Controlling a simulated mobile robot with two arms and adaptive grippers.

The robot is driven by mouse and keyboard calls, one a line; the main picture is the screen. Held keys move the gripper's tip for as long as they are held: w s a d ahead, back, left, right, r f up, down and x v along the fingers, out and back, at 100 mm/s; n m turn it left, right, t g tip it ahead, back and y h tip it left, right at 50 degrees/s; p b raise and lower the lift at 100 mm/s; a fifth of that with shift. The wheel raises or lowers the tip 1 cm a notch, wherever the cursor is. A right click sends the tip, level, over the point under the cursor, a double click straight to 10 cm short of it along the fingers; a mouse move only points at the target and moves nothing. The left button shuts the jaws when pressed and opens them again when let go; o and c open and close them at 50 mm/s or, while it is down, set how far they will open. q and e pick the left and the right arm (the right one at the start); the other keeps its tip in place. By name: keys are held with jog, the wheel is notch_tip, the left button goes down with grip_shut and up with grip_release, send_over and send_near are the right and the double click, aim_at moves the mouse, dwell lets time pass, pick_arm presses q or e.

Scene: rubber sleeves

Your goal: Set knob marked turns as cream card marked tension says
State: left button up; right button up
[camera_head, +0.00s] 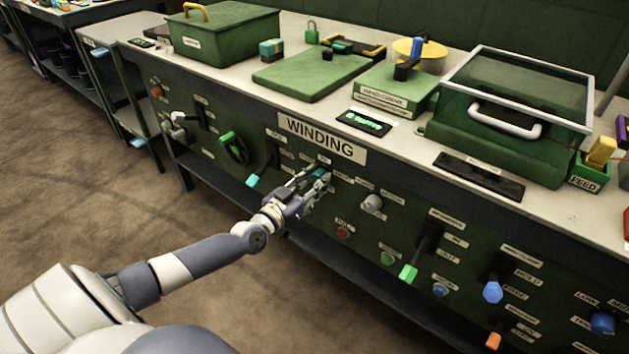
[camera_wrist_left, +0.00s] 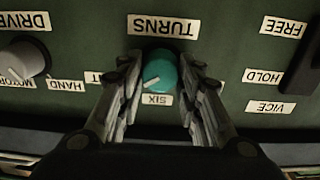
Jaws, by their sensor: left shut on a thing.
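The turns knob (camera_wrist_left: 159,70) is a round teal knob on the dark green front panel. In the left wrist view its labels read upside down, with the TURNS label (camera_wrist_left: 163,27) above it and the SIX label (camera_wrist_left: 158,100) below it. Its white pointer line points to the lower left in that view. Two other labels beside it are partly hidden by the fingers. My left gripper (camera_head: 318,184) is shut on the knob, a finger on each side; it also shows in the left wrist view (camera_wrist_left: 160,88). I cannot make out a cream card marked tension. My right gripper is not in view.
The panel is under the WINDING sign (camera_head: 321,139). A grey drive knob (camera_head: 372,203) is close by, and a green-handled lever (camera_head: 410,272) stands out further right. Green boxes and a lidded case (camera_head: 560,77) stand on the bench top. Floor is clear in front.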

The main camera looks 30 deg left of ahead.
pick_arm(q)
jog(key=shift+n, duration=2.2)
jog(key=n, duration=0.3)
jog(key=shift+a+b, duration=0.15)
jog(key=shift+b, duration=0.2)
jog(key=shift+n, duration=1.1)
jog(key=shift+n+b, duration=0.3)
jog(key=shift+n, duration=0.3)
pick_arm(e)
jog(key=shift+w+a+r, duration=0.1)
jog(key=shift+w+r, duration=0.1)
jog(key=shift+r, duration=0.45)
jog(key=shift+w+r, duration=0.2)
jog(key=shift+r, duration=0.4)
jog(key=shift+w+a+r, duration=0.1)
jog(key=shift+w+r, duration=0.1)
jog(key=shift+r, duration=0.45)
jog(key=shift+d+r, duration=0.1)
